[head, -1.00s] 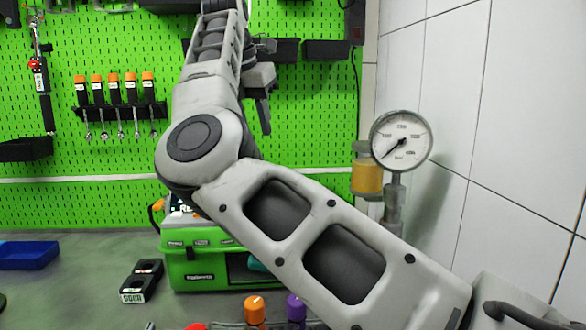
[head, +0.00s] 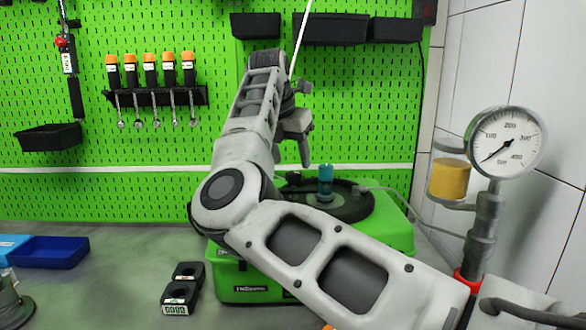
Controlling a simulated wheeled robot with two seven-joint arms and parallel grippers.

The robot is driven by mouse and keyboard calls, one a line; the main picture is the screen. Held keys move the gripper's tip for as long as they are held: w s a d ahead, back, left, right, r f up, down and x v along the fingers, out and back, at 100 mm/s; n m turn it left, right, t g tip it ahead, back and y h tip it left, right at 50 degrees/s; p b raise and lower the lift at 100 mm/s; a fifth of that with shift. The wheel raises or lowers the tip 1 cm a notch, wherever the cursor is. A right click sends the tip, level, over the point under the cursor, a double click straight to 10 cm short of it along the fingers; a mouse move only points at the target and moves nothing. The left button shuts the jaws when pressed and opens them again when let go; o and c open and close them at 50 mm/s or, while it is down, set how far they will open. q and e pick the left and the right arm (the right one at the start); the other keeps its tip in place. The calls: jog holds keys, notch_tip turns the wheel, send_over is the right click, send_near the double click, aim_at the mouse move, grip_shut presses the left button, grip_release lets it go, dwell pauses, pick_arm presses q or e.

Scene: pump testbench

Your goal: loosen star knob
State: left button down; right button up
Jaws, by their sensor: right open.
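I cannot make out a star knob for certain in this view. My right arm comes in from the lower right and bends up at the elbow. My right gripper (head: 301,152) hangs near the arm's far end, in front of the green pegboard and above the green case (head: 392,225). Its fingers point down and are partly hidden by the arm. It is open and seems empty. My left gripper is not in view.
A pressure gauge (head: 507,143) on a grey pipe (head: 483,222) stands at the right, beside an amber cup (head: 450,178) and the tiled wall. A teal cylinder (head: 326,183) stands on a black disc (head: 350,206) on the case.

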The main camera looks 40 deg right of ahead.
aim_at(294, 172)
jog(key=x, duration=0.4)
jog(key=shift+w, duration=0.1)
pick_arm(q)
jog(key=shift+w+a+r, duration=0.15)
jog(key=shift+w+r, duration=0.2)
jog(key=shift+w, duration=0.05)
pick_arm(e)
jog(key=shift+d+f, duration=0.1)
jog(key=shift+f, duration=0.15)
jog(key=shift+c, duration=0.3)
jog(key=c, duration=0.9)
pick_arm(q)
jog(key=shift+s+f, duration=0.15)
